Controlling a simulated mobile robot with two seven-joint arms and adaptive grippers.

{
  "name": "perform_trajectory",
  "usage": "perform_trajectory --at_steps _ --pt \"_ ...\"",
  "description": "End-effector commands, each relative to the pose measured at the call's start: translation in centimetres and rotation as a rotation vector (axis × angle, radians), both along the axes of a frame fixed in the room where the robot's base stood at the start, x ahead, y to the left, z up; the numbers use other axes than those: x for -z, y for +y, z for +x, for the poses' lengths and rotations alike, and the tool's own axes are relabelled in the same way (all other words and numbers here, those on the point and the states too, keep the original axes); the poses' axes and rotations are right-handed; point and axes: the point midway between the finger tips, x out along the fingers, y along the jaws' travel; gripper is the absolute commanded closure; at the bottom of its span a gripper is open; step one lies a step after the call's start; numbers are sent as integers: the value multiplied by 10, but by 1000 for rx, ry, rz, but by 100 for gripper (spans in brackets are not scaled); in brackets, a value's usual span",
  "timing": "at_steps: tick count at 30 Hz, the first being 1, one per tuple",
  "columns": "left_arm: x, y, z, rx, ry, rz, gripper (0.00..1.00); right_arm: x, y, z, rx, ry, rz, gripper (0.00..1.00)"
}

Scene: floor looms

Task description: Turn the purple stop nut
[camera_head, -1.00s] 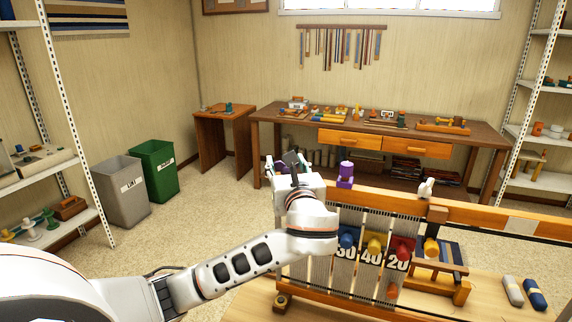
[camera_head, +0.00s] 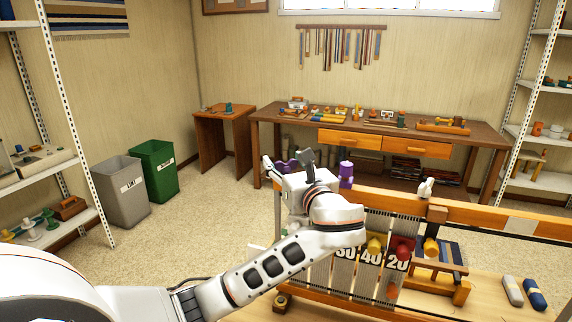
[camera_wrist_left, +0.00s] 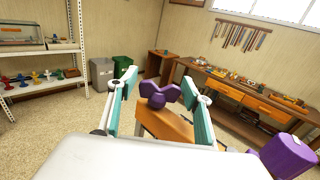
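The purple stop nut (camera_wrist_left: 160,95), a knob with several rounded lobes, is at the end of the orange wooden beam (camera_wrist_left: 165,127) in the left wrist view. My left gripper (camera_wrist_left: 159,86) is open, its teal-padded fingers on either side of the nut with gaps showing. In the head view, part of the purple nut (camera_head: 282,168) shows behind my left gripper (camera_head: 280,163) and wrist. My right gripper is not in view.
The loom frame carries a yellow peg (camera_head: 374,245) and a red peg (camera_head: 403,247) beside white numbers. A small white piece (camera_head: 426,187) sits on the beam. Grey (camera_head: 120,192) and green (camera_head: 154,171) bins stand at left. A workbench (camera_head: 380,132) stands behind.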

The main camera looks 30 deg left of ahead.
Motion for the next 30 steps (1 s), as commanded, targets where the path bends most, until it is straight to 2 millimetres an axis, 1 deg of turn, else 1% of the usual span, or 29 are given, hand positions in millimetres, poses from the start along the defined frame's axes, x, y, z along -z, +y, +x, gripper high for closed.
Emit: perform_trajectory --at_steps 10,14,17,24,30 --pt "2 -1 0 2 3 -1 39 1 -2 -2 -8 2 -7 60" --pt "2 -7 -3 5 5 -3 39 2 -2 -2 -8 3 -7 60" --pt "3 -19 -11 6 5 -2 39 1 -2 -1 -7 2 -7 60" --pt "3 -58 -41 6 5 -4 39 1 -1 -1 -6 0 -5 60" --pt "2 -84 -60 4 5 -3 39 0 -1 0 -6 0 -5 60"
